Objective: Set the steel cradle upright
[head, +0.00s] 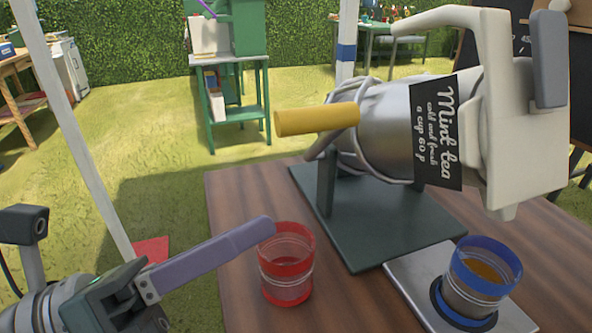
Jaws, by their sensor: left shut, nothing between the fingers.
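The steel cradle (326,183) is a wire frame on a dark green stand (375,225), with a yellow handle (315,119) pointing left. It holds a steel jug (388,112) with a cream top and handle, lying on its side and tipped so the spout end points right and slightly down. A "Mint tea" label (436,140) covers part of the jug. My left gripper (264,230) is shut and empty at the lower left, below and left of the yellow handle and apart from it. Its fingertips overlap the red cup's rim in the picture. My right gripper is not in view.
A clear cup with red bands (288,277) stands at the table's left. A blue-banded cup (478,290) with amber liquid stands on a grey tray (415,275) below the spout. A pale post (75,130) rises at left. Bare wooden table (240,200) shows left of the stand.

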